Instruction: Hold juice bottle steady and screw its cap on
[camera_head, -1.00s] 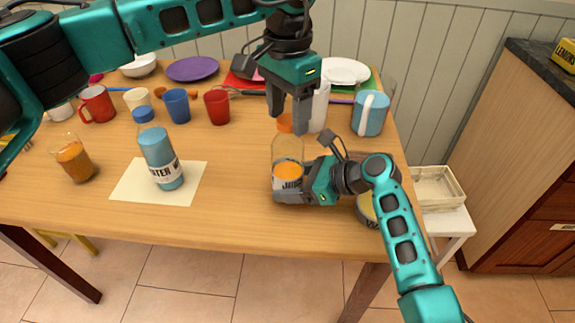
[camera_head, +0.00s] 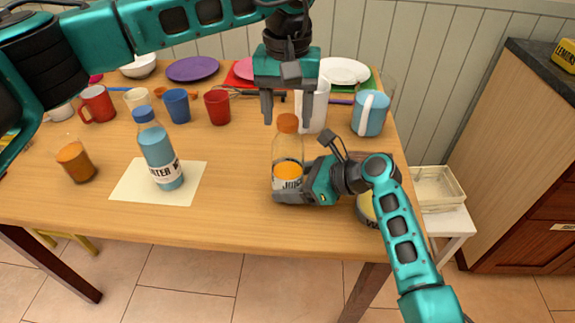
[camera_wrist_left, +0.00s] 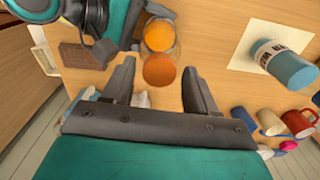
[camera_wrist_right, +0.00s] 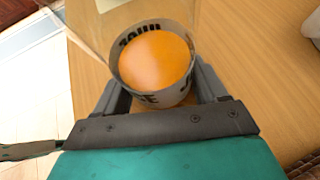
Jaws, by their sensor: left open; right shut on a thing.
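The juice bottle (camera_head: 288,152) stands upright on the table, clear above with orange juice low inside and a white label. Its orange cap (camera_head: 287,123) sits on the bottle's mouth; how tightly it is on I cannot tell. My right gripper (camera_head: 290,194) is shut around the bottle's lower part; the right wrist view shows the juice (camera_wrist_right: 155,60) between the fingers. My left gripper (camera_head: 288,118) is open and empty, its fingers spread just above and around the cap's height. In the left wrist view the cap (camera_wrist_left: 159,70) lies between and beyond the fingertips.
A water bottle (camera_head: 161,156) stands on a cream mat (camera_head: 125,190), with a juice glass (camera_head: 76,162) farther left. Several cups and plates line the back. A white pitcher (camera_head: 313,106) and a blue mug (camera_head: 370,113) stand close behind. A can (camera_head: 364,209) is by my right arm.

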